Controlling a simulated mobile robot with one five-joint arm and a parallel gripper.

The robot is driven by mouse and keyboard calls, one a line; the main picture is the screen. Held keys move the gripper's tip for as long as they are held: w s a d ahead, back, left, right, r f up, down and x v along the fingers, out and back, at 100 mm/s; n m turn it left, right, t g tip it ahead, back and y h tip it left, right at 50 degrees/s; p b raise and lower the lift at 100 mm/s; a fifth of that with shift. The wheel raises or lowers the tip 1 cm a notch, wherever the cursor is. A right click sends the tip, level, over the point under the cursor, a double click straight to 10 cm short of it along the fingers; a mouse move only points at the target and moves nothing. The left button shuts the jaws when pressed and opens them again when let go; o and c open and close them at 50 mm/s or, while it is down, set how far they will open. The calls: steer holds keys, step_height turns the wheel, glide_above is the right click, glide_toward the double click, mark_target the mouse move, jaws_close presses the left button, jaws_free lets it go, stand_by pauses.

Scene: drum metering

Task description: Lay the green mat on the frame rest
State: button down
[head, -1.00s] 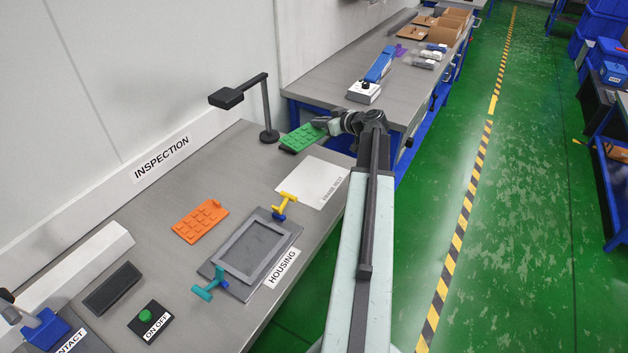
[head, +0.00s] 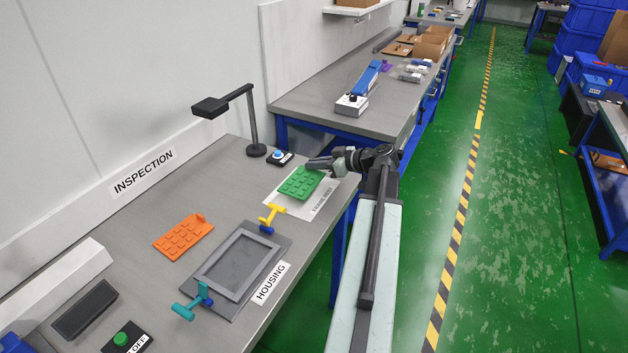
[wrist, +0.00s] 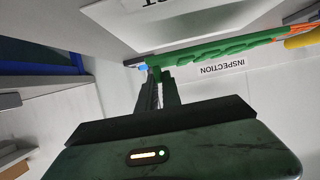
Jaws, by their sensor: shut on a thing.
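The green mat (head: 300,182) is a studded slab over the white frame rest (head: 292,205), which has a printed label on its right side. My gripper (head: 318,165) is shut on the mat's far right edge. In the wrist view the fingers (wrist: 158,88) close on the edge of the green mat (wrist: 215,50), and the white rest (wrist: 170,18) shows close to it. The mat covers the far left part of the rest. I cannot tell whether it touches the rest or hangs just above it.
The grey housing frame (head: 240,262) with yellow (head: 270,216) and teal (head: 192,302) clamps lies nearer. An orange studded mat (head: 183,237) lies to its left.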

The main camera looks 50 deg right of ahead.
mark_target(320, 172)
step_height(320, 172, down, 4)
steer(key=b, duration=0.3)
steer(key=shift+b, duration=0.35)
steer(key=shift+r, duration=0.25)
steer(key=shift+f, duration=0.2)
steer(key=c, duration=1.5)
jaws_free()
steer(key=shift+r, duration=0.15)
steer(key=shift+s+d+r+p, duration=0.15)
steer(key=shift+r+p, duration=0.1)
steer(key=shift+p, duration=0.2)
steer(key=p+v, duration=0.4)
steer(key=v, duration=0.6)
steer(key=shift+s+r, duration=0.15)
steer(key=shift+s, duration=0.15)
steer(key=shift+s+d, duration=0.1)
steer(key=shift+s, duration=0.3)
